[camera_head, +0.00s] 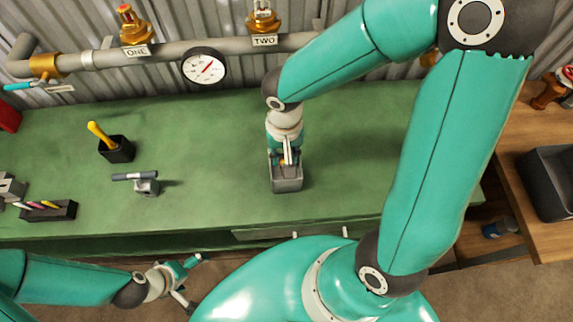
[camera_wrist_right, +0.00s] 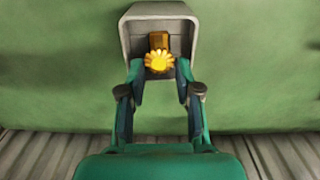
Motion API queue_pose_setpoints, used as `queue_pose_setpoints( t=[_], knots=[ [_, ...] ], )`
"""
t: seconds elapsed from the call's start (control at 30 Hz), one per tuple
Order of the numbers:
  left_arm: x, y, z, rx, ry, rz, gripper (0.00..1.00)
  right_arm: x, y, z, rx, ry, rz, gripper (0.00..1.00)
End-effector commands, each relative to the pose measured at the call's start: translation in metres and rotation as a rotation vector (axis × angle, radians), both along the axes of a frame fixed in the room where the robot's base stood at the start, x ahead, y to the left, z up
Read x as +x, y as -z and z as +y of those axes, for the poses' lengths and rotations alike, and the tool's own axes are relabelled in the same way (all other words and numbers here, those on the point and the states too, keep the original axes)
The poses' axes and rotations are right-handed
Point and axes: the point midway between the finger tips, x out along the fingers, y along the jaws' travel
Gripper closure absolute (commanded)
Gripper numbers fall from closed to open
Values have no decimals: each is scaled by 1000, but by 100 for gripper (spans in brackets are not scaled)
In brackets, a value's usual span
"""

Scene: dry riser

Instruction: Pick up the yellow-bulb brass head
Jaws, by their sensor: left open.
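The brass head with a yellow, petal-edged bulb (camera_wrist_right: 159,61) lies inside a small grey open box (camera_wrist_right: 196,22) in the right wrist view. In the head view the box (camera_head: 288,185) stands on the green bench and my gripper mostly hides the head. My right gripper (camera_wrist_right: 160,72) points down into the box. Its two fingers are apart, one on each side of the yellow bulb, with a gap visible on both sides. My left gripper (camera_head: 196,281) is open and empty, in front of the bench at the lower left.
A pipe with brass valves labelled ONE (camera_head: 137,30) and TWO (camera_head: 263,18) and a gauge (camera_head: 204,66) runs along the back. A black holder (camera_head: 116,150), a small clamp-like tool (camera_head: 146,185) and a marker tray (camera_head: 48,211) stand left. Bench between them and the box is clear.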

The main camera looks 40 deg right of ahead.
Motion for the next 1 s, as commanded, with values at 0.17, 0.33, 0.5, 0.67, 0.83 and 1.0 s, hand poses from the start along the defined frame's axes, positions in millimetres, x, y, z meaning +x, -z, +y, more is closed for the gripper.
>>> queue_pose_setpoints(
  t=[0.17,0.33,0.5,0.67,0.83,1.0],
  knots=[
    [0,3,0,0,0,0,0,-1,22,0,-1,1,3,67],
    [0,3,0,0,0,0,0,0,25,0,0,0,-1,67],
    [0,2,0,0,0,0,0,0,24,0,0,0,-1,77],
    [0,3,0,0,0,0,0,0,24,0,0,0,-1,100],
    [0,2,0,0,0,0,0,0,24,0,0,0,-1,100],
    [0,2,0,0,0,0,0,1,23,0,0,0,-1,100]
  ],
)
